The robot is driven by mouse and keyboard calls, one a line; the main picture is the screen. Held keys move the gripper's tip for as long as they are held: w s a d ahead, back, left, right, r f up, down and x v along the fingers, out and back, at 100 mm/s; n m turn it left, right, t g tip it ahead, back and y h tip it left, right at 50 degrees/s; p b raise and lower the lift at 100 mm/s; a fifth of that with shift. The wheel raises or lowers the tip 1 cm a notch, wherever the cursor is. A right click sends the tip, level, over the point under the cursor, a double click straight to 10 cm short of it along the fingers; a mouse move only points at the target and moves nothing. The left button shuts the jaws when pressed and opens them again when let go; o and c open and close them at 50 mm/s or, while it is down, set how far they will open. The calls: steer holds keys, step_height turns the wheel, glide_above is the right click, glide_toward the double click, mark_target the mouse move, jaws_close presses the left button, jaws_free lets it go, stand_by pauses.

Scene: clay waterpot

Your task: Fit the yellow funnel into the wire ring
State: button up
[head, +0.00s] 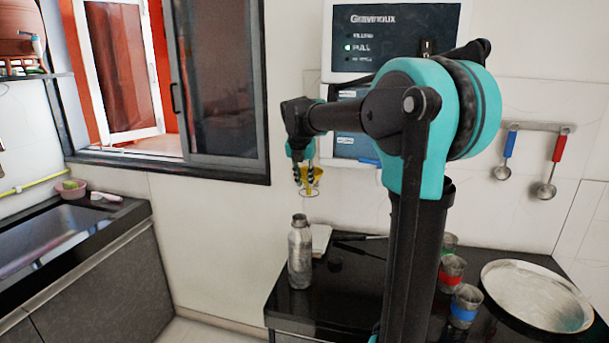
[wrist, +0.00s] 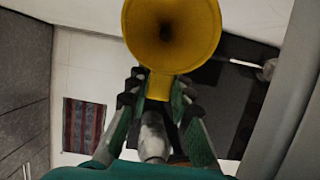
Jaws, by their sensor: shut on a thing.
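The yellow funnel (head: 311,174) is held in my gripper (head: 305,176), mouth up, in front of the wall and above the worktop. In the wrist view, I look into the funnel's round mouth (wrist: 172,32), and the fingers of my gripper (wrist: 160,92) close on it below the rim. A thin dark loop, apparently the wire ring (head: 318,192), shows at the height of the funnel's spout. I cannot tell whether the spout is inside the ring or only in front of or behind it. The ring is not clear in the wrist view.
A grey metal bottle (head: 300,254) stands on the black worktop (head: 345,290) below the funnel. Several banded cups (head: 465,306) and a round metal tray (head: 538,296) are at the right. Ladles (head: 547,185) hang on the wall. A sink (head: 50,240) is at the left.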

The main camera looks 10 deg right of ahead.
steer(key=shift+f, duration=1.85)
steer(key=o, duration=1)
steer(key=shift+r, duration=0.1)
steer(key=v, duration=1.1)
steer(key=shift+s+a+r, duration=0.1)
steer(key=shift+s+r, duration=0.05)
steer(key=shift+r, duration=0.2)
